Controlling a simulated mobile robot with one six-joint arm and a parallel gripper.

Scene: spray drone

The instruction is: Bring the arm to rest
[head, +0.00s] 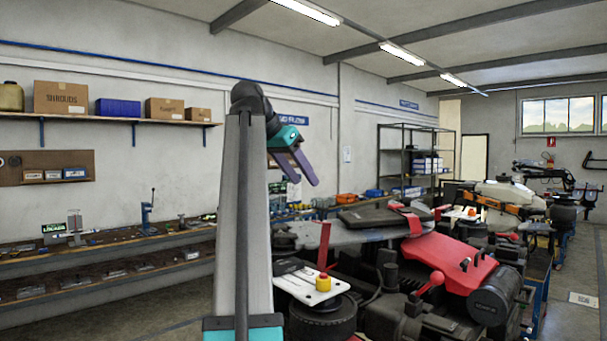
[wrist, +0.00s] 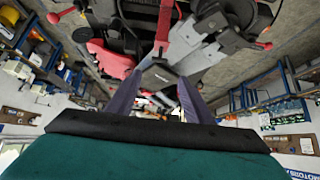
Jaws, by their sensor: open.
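My arm rises tall and grey in the middle of the head view, its wrist bent over at the top. My gripper (head: 315,183) hangs from it, its purple fingers pointing down and to the right. In the wrist view the two fingers of my gripper (wrist: 160,77) stand apart with nothing held between them. The spray drone, a large machine with a red cover (head: 452,262) and black parts, stands to the right of the arm, lower than the gripper. The wrist view shows the red and black machine parts (wrist: 112,62) beyond the fingers, apart from them as far as I can tell.
A wall shelf with boxes (head: 120,120) and a low workbench (head: 110,247) with tools are at left. A black rack (head: 405,160) stands behind. The air around the gripper looks clear.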

